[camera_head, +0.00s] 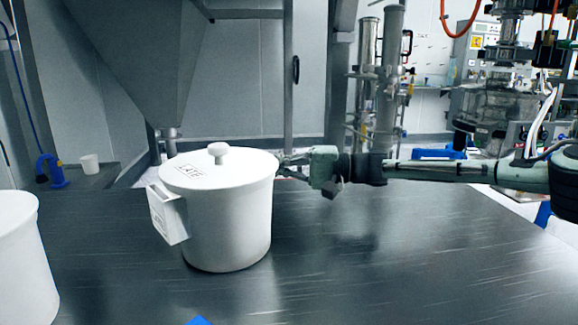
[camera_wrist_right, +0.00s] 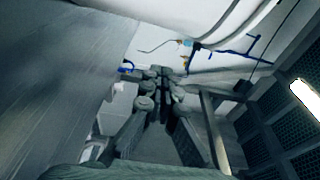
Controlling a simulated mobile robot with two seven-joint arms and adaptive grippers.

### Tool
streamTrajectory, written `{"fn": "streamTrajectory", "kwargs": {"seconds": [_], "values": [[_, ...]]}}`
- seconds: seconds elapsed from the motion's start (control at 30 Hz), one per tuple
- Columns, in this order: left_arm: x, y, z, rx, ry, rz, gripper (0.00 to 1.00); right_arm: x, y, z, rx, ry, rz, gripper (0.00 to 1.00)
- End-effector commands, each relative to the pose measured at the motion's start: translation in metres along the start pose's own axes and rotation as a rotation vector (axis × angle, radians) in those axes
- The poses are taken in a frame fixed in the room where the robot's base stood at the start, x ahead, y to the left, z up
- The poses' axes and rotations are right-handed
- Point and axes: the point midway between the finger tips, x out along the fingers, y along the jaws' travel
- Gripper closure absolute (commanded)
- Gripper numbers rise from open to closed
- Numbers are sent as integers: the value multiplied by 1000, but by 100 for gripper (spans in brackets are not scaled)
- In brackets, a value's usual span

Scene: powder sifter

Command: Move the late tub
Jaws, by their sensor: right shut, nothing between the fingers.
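The late tub (camera_head: 230,225) is a white round tub standing upright on the dark table (camera_head: 400,265). Its lid (camera_head: 235,171) is on, with a round knob and a label reading LATE. A white box-like handle (camera_head: 170,216) sticks out at its left side. My right gripper (camera_head: 284,168) is shut and empty at the tub's right side, near the lid's rim. I cannot tell whether it touches the tub. Its closed fingers (camera_wrist_right: 160,82) show in the right wrist view. My left gripper is in neither view.
Another white tub (camera_head: 20,265) is cut off at the left edge. A blue patch (camera_head: 198,320) lies at the table's front. The table's right side is clear.

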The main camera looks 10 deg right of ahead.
Motion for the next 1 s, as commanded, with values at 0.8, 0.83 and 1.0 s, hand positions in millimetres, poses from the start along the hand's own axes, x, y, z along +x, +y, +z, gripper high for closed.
{"fn": "streamTrajectory", "kwargs": {"seconds": [0.8, 0.83, 1.0], "values": [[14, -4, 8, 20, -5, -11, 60, 14, 0, 43, 1, 1, -1, 100], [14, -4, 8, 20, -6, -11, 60, 14, 0, 46, 2, 2, -2, 100], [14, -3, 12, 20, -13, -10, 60, 19, 0, 63, 1, -1, -1, 100]]}}
